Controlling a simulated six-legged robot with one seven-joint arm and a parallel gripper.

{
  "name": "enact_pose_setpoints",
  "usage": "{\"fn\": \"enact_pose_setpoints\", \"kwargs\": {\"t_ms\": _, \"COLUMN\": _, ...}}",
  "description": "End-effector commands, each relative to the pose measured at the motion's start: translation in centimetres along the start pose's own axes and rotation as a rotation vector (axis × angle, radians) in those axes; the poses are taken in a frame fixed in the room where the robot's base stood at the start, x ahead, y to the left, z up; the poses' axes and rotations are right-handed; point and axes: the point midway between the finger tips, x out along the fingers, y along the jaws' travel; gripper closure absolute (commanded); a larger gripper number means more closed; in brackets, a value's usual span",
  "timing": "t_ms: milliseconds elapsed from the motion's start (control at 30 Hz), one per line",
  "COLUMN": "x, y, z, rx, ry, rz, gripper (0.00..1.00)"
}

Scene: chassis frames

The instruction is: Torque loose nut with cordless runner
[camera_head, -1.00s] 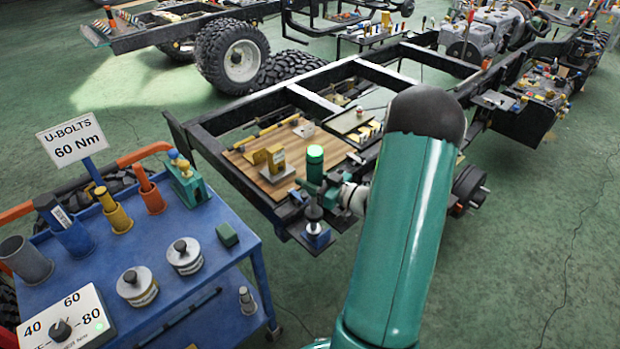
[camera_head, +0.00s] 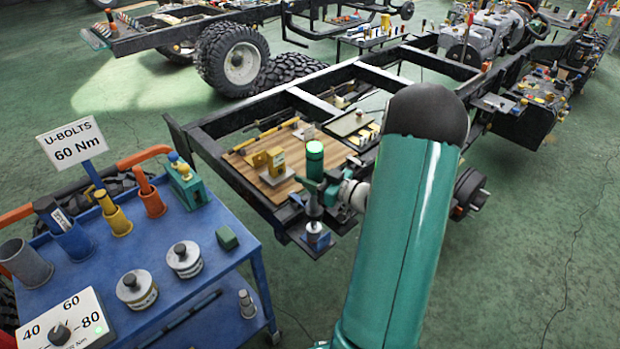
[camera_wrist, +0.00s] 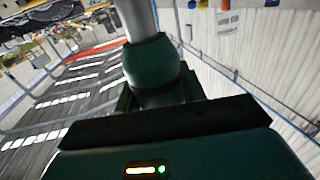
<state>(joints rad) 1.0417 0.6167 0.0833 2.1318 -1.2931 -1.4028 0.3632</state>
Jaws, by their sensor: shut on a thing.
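The cordless runner (camera_head: 314,162) is a dark green upright cylinder with a lit green ring at its top. Its dark socket end (camera_head: 314,208) points down over a small blue block (camera_head: 315,241) with a pale metal top, at the near corner of the chassis frame. My gripper (camera_head: 331,190) is shut on the runner from the right. The nut itself is too small to tell; I cannot tell whether the socket touches it. The wrist view shows a green body with a grey shaft, a dark bar and a lit display.
A blue cart (camera_head: 165,245) with sockets, round tins and a torque dial (camera_head: 62,330) stands at the left. A "U-BOLTS 60 Nm" sign (camera_head: 72,142) rises from it. A wooden board (camera_head: 275,182) with a yellow bracket lies on the chassis frame (camera_head: 225,170). Floor at right is clear.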

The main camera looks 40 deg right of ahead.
Motion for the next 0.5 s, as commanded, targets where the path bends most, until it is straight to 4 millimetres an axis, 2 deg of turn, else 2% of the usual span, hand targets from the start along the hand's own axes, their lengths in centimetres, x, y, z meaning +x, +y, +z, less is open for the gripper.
{"fn": "enact_pose_setpoints", "kwargs": {"t_ms": 133, "x": 0.04, "y": 0.03, "z": -0.63, "rx": -0.003, "ry": 0.003, "rz": 0.000, "gripper": 1.00}}
{"fn": "enact_pose_setpoints", "kwargs": {"t_ms": 500, "x": 0.04, "y": 0.03, "z": -0.83, "rx": -0.002, "ry": 0.004, "rz": -0.001, "gripper": 1.00}}
